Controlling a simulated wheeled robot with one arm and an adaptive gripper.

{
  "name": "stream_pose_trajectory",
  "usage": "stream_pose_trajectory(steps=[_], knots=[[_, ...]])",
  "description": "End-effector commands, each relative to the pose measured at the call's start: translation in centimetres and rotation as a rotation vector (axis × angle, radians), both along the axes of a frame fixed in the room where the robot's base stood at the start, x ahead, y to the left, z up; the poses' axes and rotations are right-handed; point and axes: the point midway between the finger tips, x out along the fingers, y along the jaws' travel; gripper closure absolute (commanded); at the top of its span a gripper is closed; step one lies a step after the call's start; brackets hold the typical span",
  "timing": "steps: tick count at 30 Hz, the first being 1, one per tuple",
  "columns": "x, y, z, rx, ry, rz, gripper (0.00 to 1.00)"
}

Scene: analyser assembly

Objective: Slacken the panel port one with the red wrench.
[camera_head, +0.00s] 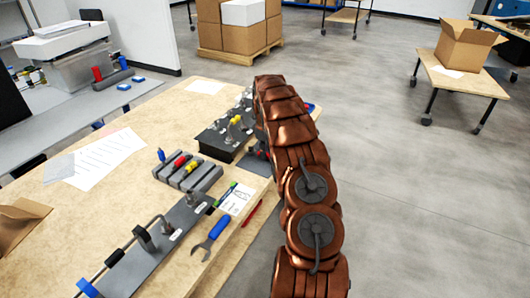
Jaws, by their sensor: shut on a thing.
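My copper-coloured arm rises through the middle of the picture and hides its own far end, so my gripper and whatever it holds cannot be made out. A grey panel (185,216) with a bent metal tube, black clamps and small white labels lies at the front of the table. A black block (215,146) with metal fittings and a yellow part stands farther back, partly behind my arm. I cannot tell which fitting is port one. A grey rack (205,178) has blue, red and yellow parts on it. I cannot make out the red wrench for certain.
A blue-handled wrench (212,236) and a red pen (252,212) lie near the table's (125,205) right edge. A card (237,198) and paper sheets (103,158) lie flat. An open carton (20,222) stands at left.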

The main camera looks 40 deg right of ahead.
Motion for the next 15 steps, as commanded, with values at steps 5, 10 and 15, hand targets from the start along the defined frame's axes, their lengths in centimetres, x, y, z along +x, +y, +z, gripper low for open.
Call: stream_pose_trajectory(steps=[5,10,15], knots=[[-0.1,0.0,0.2,0.000,0.000,0.000,1.00],[-0.3,-0.1,1.4,0.000,0.000,0.000,1.00],[-0.7,-0.2,3.0,-0.001,0.000,0.001,1.00]])
